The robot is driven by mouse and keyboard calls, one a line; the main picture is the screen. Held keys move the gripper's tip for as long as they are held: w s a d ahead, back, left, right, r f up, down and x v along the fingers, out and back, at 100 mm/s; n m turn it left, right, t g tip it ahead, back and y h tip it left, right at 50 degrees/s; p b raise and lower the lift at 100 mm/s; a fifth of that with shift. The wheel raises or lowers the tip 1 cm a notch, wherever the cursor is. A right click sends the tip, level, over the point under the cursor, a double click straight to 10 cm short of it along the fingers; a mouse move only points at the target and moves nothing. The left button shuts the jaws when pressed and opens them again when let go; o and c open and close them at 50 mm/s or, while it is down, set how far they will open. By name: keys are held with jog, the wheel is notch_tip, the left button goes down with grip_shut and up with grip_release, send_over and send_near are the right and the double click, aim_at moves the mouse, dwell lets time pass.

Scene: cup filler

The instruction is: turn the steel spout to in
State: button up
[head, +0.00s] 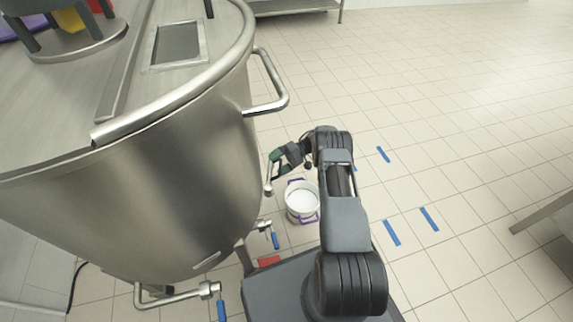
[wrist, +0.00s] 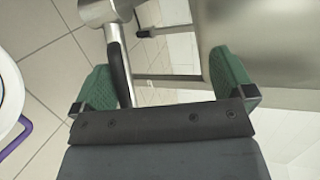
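The steel spout (wrist: 120,60) shows in the wrist view as a bar with a dark side, joined to a round steel fitting at the top. In the head view, a thin steel piece (head: 268,187) that looks like it hangs beside the vat, close to my gripper (head: 283,157). In the wrist view my gripper (wrist: 166,82) is open, with green finger pads wide apart. The bar lies between the fingers, nearer the left one, with a wide gap to the right finger. Whether the left pad touches it, I cannot tell.
The large steel vat (head: 150,200) fills the left, with a side handle (head: 270,90). A white bucket (head: 302,197) with purple handles stands on the floor below my gripper. A blue-handled valve (head: 274,238) sits low on the vat.

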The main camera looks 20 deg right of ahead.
jog(key=s+a+r+n+g+y+p, duration=0.1)
jog(key=s+r+p, duration=0.3)
jog(key=s+r, duration=0.3)
jog(key=shift+a+r+g, duration=0.15)
jog(key=shift+r+g, duration=0.15)
jog(key=shift+r, duration=0.4)
jog(key=shift+s+a+r+p, duration=0.15)
jog(key=shift+s+r, duration=0.1)
jog(key=shift+s, duration=0.35)
jog(key=shift+s+a+r+p, duration=0.1)
jog(key=shift+s+r+p, duration=0.1)
jog(key=shift+s, duration=0.4)
jog(key=c, duration=0.8)
jog(key=shift+s+d+f, duration=0.1)
jog(key=shift+s+d, duration=0.15)
jog(key=shift+s, duration=0.5)
